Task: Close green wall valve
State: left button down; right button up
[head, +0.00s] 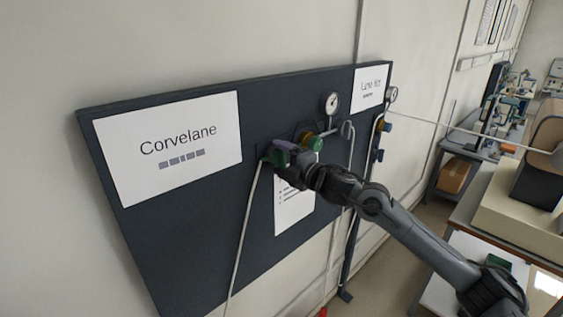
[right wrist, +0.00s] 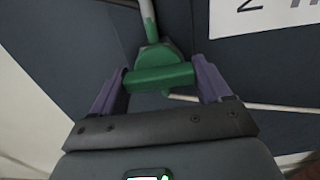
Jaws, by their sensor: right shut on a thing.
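The green wall valve (head: 271,156) is on the dark wall panel, at the top of a pale pipe. In the right wrist view its green handle (right wrist: 158,77) lies crosswise in front of the rounded green valve body (right wrist: 157,54). My right gripper (head: 284,154) reaches the valve from the right in the head view. Its purple fingers (right wrist: 160,80) are shut on the two ends of the handle. In the head view the gripper and wrist hide part of the valve. My left gripper is not in view.
A second green knob with yellow (head: 315,143) sits just right of my gripper, below a round gauge (head: 330,102). A white sign (head: 170,145) is on the panel's left. Blue valves (head: 386,127) are at its right edge. Benches with equipment stand at the right.

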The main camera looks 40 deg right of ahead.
dwell(0.3)
jog(key=o, duration=1)
jog(key=shift+c, duration=0.2)
jog(key=s+d+b, duration=0.1)
jog(key=s+b, duration=0.3)
jog(key=s, duration=0.6)
jog(key=shift+s+b, duration=0.3)
jog(key=shift+s, duration=0.1)
